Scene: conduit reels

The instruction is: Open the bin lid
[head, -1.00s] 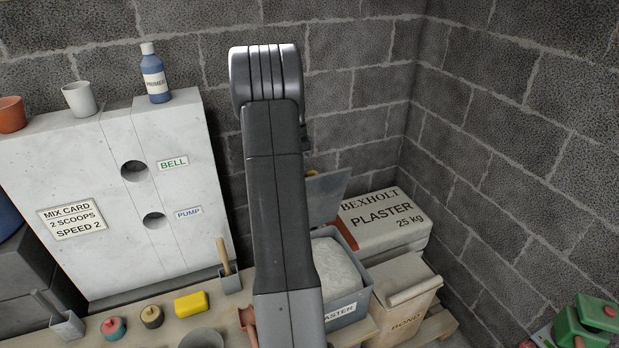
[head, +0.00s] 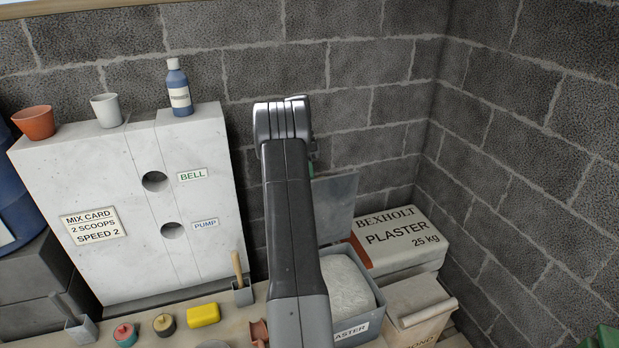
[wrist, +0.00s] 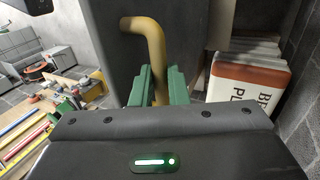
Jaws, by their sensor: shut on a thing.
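The plaster bin (head: 362,326) is a grey box of pale powder on the bench, partly hidden behind my arm. Its grey lid (head: 336,208) stands raised, close to upright, at the back of the bin. In the wrist view the lid (wrist: 112,65) is a dark panel behind a tan bent handle (wrist: 146,28). My gripper (wrist: 160,88) has green fingers shut on that handle. In the head view my arm hides most of the gripper and the handle.
A plaster sack (head: 395,240) lies right of the bin against the block wall. A bond bag (head: 425,310) is in front of it. A grey panel (head: 130,205) with two holes stands left. A yellow sponge (head: 204,315) and small tools line the bench.

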